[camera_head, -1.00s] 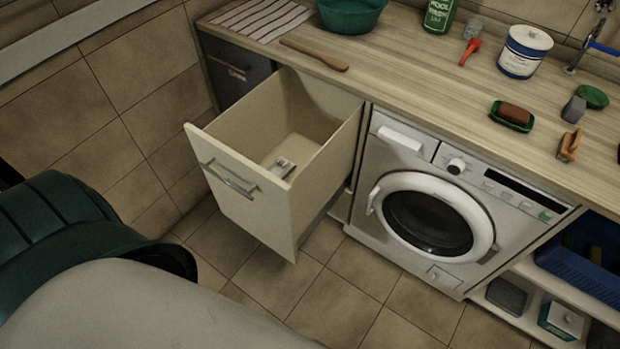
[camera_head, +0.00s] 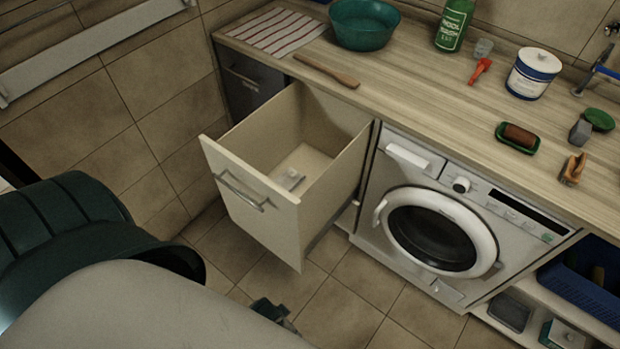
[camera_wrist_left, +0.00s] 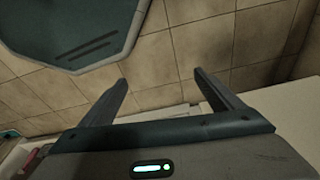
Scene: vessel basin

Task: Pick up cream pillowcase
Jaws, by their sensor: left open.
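I cannot make out a cream pillowcase in either view. In the left wrist view my left gripper (camera_wrist_left: 160,77) is open, with its two fingers apart and nothing between them. Tiled surface shows beyond the fingertips. In the head view a pale arm link of mine crosses the lower left. A small dark part beside it, low in the picture, may be my left gripper, but its fingers cannot be made out there. My right gripper is not in view.
The wooden counter (camera_head: 425,95) holds a teal bowl (camera_head: 364,25), a striped cloth (camera_head: 275,31) and a wooden spatula (camera_head: 327,71).

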